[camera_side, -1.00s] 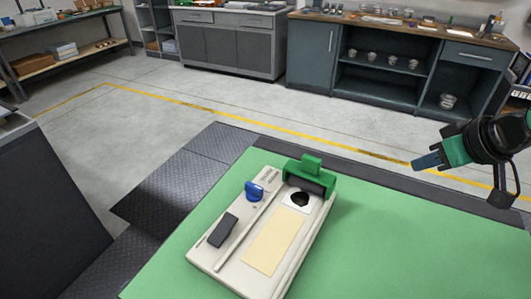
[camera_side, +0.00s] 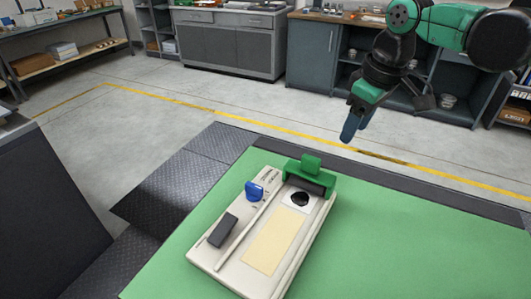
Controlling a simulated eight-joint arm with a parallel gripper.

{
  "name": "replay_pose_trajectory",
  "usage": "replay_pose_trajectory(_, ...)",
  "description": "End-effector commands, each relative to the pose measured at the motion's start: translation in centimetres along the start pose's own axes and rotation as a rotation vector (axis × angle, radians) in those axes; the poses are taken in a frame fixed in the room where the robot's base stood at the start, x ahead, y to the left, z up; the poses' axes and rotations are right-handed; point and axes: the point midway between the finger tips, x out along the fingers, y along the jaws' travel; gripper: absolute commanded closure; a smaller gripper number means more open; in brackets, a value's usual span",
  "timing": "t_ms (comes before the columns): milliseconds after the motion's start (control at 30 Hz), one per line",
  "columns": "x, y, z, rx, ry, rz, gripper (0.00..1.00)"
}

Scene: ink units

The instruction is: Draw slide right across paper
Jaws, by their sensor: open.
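The ink unit (camera_side: 228,262) is a cream tray lying at an angle on the green table. A green slide with a handle (camera_side: 312,172) stands across its far end. In front of the slide is a white patch with a black ink blot (camera_side: 300,199). A pale yellow paper strip (camera_side: 270,247) lies along the tray below it. My gripper (camera_side: 352,128) is in the air above and to the right of the green slide, pointing down, open and touching nothing. Its fingers overlap in this view.
A blue knob (camera_side: 254,190) and a dark grey block (camera_side: 222,230) sit on the left side of the unit. The green table top (camera_side: 420,250) is clear to the right. Cabinets (camera_side: 225,45) stand far behind, across the floor.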

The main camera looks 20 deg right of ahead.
Motion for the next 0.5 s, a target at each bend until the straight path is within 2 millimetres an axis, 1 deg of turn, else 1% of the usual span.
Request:
replay_pose_trajectory(33,0.6,-0.5,-1.3,-0.046,-0.036,-0.014,0.51)
replay_pose_trajectory(100,1.5,-1.2,-2.5,-0.105,-0.085,-0.033,0.51)
replay_pose_trajectory(200,2.6,-2.2,-3.8,-0.172,-0.141,-0.055,0.51)
replay_pose_trajectory(367,3.7,-3.0,-4.7,-0.230,-0.190,-0.075,0.51)
replay_pose_trajectory(500,4.7,-3.2,-4.7,-0.240,-0.200,-0.079,0.51)
